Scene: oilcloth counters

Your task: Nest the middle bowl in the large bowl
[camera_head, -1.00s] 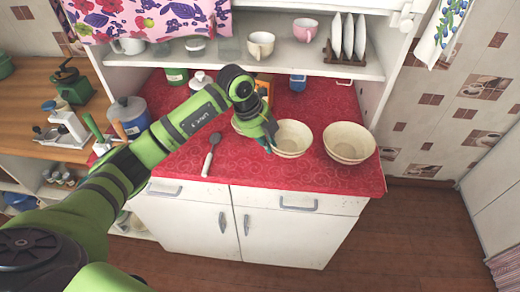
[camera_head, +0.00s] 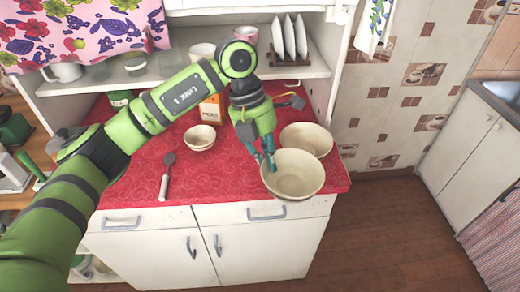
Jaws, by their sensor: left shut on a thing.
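My left gripper (camera_head: 271,167) is shut on the left rim of the cream middle bowl (camera_head: 295,178). The bowl is upright and looks raised above the red counter. In the picture it overlaps the near side of the large bowl (camera_head: 308,139), which stands on the counter behind it; the large bowl's lower front is hidden. The middle bowl is not inside the large bowl. My right gripper is not in view.
A small bowl (camera_head: 200,138) and a spatula (camera_head: 168,175) are on the red counter (camera_head: 222,182) to the left. A carton (camera_head: 210,110) stands behind my arm. A shelf (camera_head: 290,69) with plates and cups hangs above the back.

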